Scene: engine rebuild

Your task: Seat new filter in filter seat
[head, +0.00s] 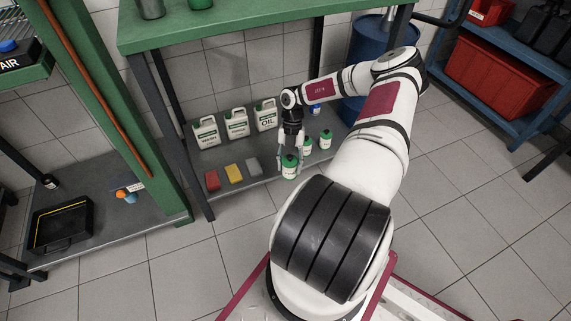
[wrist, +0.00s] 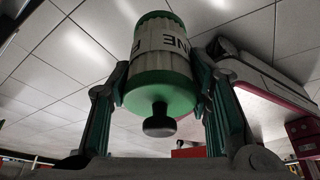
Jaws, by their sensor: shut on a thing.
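My gripper (head: 290,157) is over the front edge of the lower shelf of the green bench, fingers pointing down. It is shut on a green cylinder with a white label (head: 289,168), which I take to be the new filter. In the wrist view the filter (wrist: 160,70) sits between both fingers of my gripper (wrist: 164,90). A black knob (wrist: 159,121) sticks out of its green end. Its label shows the letters "NE". I cannot make out the filter seat in either view.
Two similar green-and-white cylinders (head: 307,146) (head: 325,139) stand close right of my gripper. White oil jugs (head: 266,115) stand behind. Red, yellow and grey blocks (head: 233,173) lie to the left. The bench top (head: 260,22) overhangs the shelf. The floor (head: 460,220) at right is clear.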

